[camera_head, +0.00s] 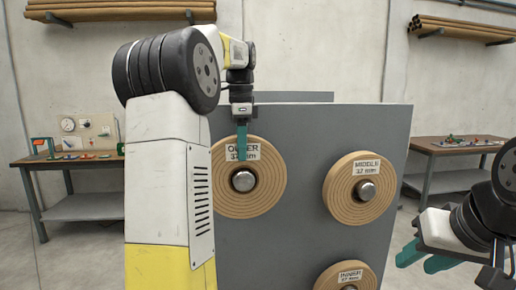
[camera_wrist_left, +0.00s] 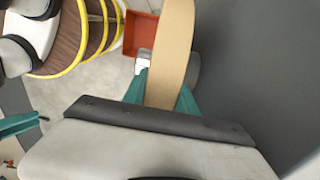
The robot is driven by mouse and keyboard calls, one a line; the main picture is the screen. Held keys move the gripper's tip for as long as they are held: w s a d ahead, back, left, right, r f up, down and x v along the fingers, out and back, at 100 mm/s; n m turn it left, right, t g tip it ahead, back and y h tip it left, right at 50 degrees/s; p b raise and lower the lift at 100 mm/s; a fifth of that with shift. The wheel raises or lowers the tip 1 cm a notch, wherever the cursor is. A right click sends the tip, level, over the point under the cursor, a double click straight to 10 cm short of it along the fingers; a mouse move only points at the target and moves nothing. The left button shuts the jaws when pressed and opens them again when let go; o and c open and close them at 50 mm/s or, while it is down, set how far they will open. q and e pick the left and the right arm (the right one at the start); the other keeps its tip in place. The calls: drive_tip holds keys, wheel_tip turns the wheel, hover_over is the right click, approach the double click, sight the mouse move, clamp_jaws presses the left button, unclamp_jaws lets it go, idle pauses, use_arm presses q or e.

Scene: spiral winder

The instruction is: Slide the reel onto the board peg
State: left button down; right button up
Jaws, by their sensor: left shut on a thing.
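The tan reel labelled OUTER 37 mm (camera_head: 220,190) stands upright in front of the grey board (camera_head: 305,125). The metal peg (camera_head: 243,181) shows through its centre hole, so the reel is around the peg. My left gripper (camera_head: 243,150) is shut on the reel's top rim. In the left wrist view, the reel's edge (camera_wrist_left: 171,45) lies between the teal fingers of my left gripper (camera_wrist_left: 160,92). A gap shows there between the reel and the board (camera_wrist_left: 260,60). My right gripper (camera_head: 422,258) is open and empty at the lower right, apart from the board.
Workbenches stand at the left (camera_head: 90,160) and right (camera_head: 440,150). A red bin (camera_wrist_left: 141,32) shows in the left wrist view.

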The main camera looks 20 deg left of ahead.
use_arm(q)
drive_tip(key=shift+r, duration=0.1)
drive_tip(key=c, duration=0.9)
unclamp_jaws()
wheel_tip(320, 180, up, 8)
drive_tip(key=shift+f, duration=0.15)
drive_tip(key=shift+s, duration=0.1)
